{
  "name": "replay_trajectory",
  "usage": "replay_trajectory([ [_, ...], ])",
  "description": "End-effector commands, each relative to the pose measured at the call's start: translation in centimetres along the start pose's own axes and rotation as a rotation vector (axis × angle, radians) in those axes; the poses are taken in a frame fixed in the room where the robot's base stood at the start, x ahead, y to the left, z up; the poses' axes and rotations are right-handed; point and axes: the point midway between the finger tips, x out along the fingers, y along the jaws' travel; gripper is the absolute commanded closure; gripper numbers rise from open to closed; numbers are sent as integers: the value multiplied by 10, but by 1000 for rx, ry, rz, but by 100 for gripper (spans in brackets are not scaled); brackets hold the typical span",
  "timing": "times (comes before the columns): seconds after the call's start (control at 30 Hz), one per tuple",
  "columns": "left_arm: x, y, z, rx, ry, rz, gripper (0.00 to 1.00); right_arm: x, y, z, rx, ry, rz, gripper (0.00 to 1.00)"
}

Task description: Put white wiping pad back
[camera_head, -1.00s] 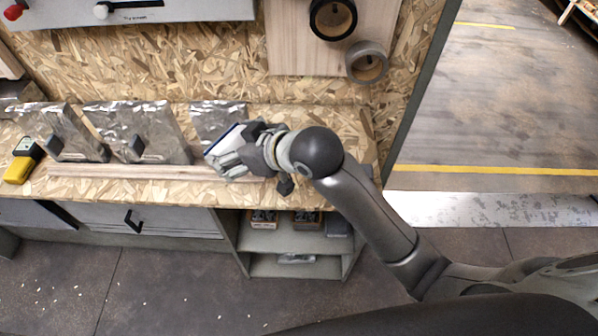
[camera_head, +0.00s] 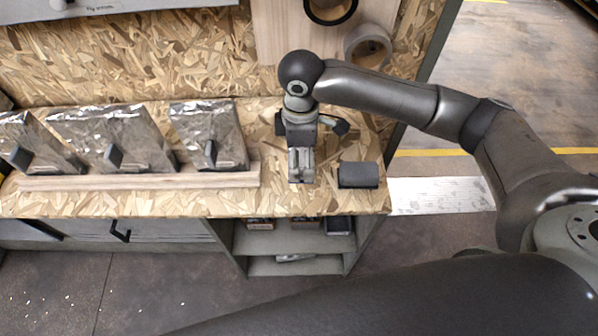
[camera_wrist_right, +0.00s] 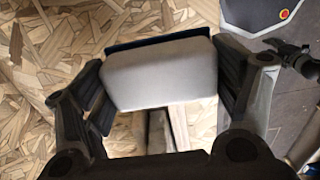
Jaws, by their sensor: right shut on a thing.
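My right gripper (camera_head: 301,172) hangs over the right part of the chipboard bench, pointing toward the bench's front edge. In the wrist view its two fingers are shut on the sides of the white wiping pad (camera_wrist_right: 160,75), a pale block with a dark blue layer along its far edge. In the head view the pad is mostly hidden by the gripper. Whether it touches the bench I cannot tell. A dark grey block (camera_head: 358,174) lies on the bench just right of the gripper. My left gripper is not in view.
Several foil-covered wedge panels with dark handles, one of them nearest the gripper (camera_head: 207,130), stand behind a wooden strip (camera_head: 140,181) on the left. Tape rolls (camera_head: 368,48) hang on the back wall. A shelf unit (camera_head: 290,243) is below the bench.

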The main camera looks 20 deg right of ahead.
Motion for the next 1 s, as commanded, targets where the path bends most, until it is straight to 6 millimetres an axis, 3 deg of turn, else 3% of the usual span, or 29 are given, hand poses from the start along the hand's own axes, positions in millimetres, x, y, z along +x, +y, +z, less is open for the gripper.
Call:
replay_trajectory([
  [0.5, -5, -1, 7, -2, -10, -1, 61, 70, 0, -1, 1, 1, 1, 36],
  [0.77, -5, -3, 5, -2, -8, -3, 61, 75, 0, -1, 0, 3, 3, 36],
  [0.8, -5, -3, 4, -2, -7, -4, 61, 75, 0, -1, 0, 3, 2, 14],
  [0.9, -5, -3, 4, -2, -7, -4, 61, 75, 0, -1, 0, 3, 2, 1],
  [1.0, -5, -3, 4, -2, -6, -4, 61, 75, 0, -1, 0, 3, 2, 0],
])
